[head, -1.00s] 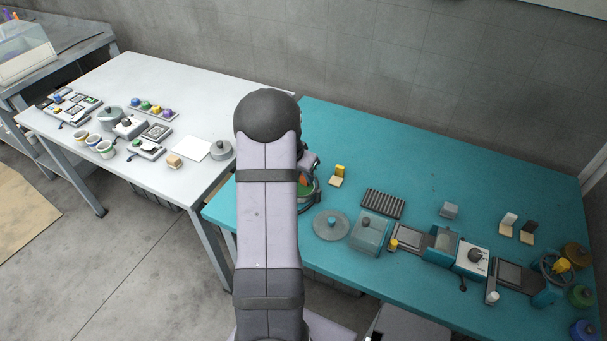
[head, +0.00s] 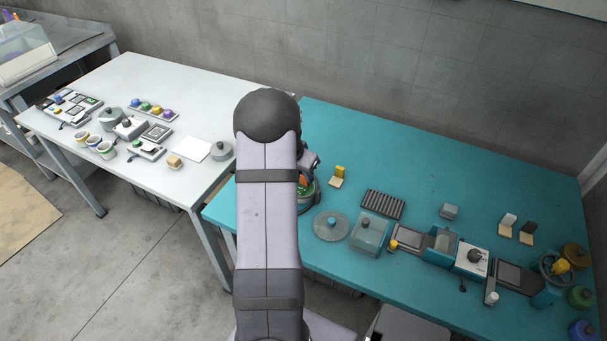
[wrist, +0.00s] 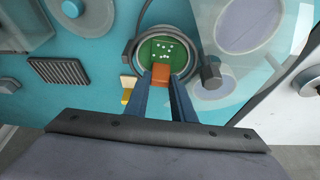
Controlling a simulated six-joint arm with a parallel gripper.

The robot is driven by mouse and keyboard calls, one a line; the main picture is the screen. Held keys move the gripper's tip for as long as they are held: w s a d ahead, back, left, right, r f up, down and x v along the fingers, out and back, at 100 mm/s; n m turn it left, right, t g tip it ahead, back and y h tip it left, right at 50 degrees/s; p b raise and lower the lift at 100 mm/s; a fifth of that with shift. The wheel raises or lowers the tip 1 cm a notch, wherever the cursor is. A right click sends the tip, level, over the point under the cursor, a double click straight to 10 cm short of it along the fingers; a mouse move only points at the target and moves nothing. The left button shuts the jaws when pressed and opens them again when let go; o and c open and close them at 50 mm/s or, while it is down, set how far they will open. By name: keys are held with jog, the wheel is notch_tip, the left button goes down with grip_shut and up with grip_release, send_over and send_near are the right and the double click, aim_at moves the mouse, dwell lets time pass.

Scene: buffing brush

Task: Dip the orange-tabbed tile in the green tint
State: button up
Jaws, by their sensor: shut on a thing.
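My gripper (wrist: 161,82) is shut on the orange-tabbed tile (wrist: 161,73), between its two blue fingers. Only the orange tab shows clearly; the tile's body below it is hidden. The tab is over the green tint (wrist: 170,48) in a round, dark-rimmed pot (wrist: 131,49), and pale specks show on the green surface. In the head view the orange tab (head: 303,180) shows just right of my arm, low over the green, and my arm hides most of the gripper and pot. I cannot tell how deep the tile sits.
A yellow-tabbed tile (head: 339,172) stands close right of the pot on the teal table (head: 420,150). A round grey lid (head: 331,226), a clear-covered box (head: 370,233) and a dark slatted rack (head: 383,204) lie nearby. The table's back is clear.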

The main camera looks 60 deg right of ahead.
jog(key=shift+r+p, duration=0.7)
jog(key=shift+r, duration=0.85)
jog(key=shift+r, duration=0.15)
dwell(0.6)
jog(key=shift+r+p, duration=1.15)
jog(key=shift+r, duration=0.7)
